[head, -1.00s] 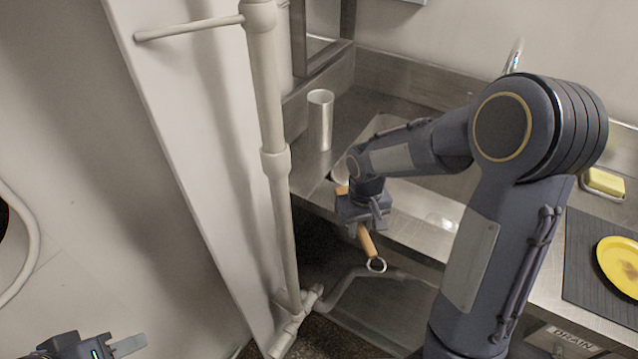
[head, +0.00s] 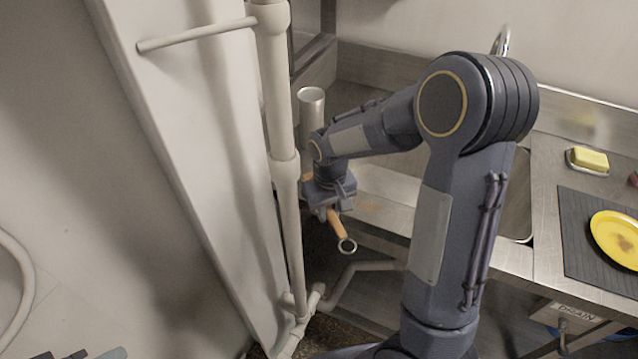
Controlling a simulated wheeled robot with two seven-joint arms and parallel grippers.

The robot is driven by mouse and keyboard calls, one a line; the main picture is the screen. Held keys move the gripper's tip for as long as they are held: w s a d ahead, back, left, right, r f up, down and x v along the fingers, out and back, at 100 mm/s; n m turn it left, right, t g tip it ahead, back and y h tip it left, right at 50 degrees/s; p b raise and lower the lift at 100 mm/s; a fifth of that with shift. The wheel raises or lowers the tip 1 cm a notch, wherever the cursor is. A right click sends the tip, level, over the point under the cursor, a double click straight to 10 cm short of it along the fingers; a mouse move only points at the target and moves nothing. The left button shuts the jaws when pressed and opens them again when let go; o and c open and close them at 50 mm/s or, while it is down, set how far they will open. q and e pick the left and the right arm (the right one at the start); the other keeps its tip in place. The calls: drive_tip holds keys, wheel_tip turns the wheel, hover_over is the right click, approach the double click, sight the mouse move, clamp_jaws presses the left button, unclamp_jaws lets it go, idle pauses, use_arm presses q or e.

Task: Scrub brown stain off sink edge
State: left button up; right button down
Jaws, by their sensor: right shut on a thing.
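My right gripper (head: 328,207) is shut on a wooden-handled tool (head: 338,224) at the front edge of the steel sink (head: 395,213), near the left end. The tool's handle slants down and ends in a metal ring; its working end is hidden behind the gripper. A faint brownish patch (head: 368,208) shows on the sink edge just right of the gripper; I cannot tell its full extent. My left gripper (head: 95,354) only just shows at the bottom left edge, too cropped to tell its opening.
A white vertical pipe (head: 283,130) stands close left of my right gripper. A metal cup (head: 311,105) stands behind it. At right are a yellow sponge (head: 590,159) on a dish and a yellow plate (head: 615,236) with a brown mark on a dark mat (head: 577,235).

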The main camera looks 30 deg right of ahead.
drive_tip(key=r, duration=0.1)
drive_tip(key=r+p, duration=0.1)
drive_tip(key=shift+w+a+r, duration=0.2)
drive_tip(key=shift+w+r, duration=0.1)
drive_tip(key=shift+r, duration=0.05)
drive_tip(key=shift+s+d+r+p, duration=0.1)
drive_tip(key=shift+s+r+p, duration=0.1)
drive_tip(key=shift+r+p, duration=0.25)
drive_tip(key=shift+s+d+r+p, duration=0.1)
drive_tip(key=shift+s+r+p, duration=0.05)
drive_tip(key=shift+r+p, duration=0.25)
drive_tip(key=shift+w+a+r+p, duration=0.1)
drive_tip(key=shift+w+r+p, duration=0.1)
drive_tip(key=shift+r+p, duration=1.4)
drive_tip(key=shift+r, duration=0.35)
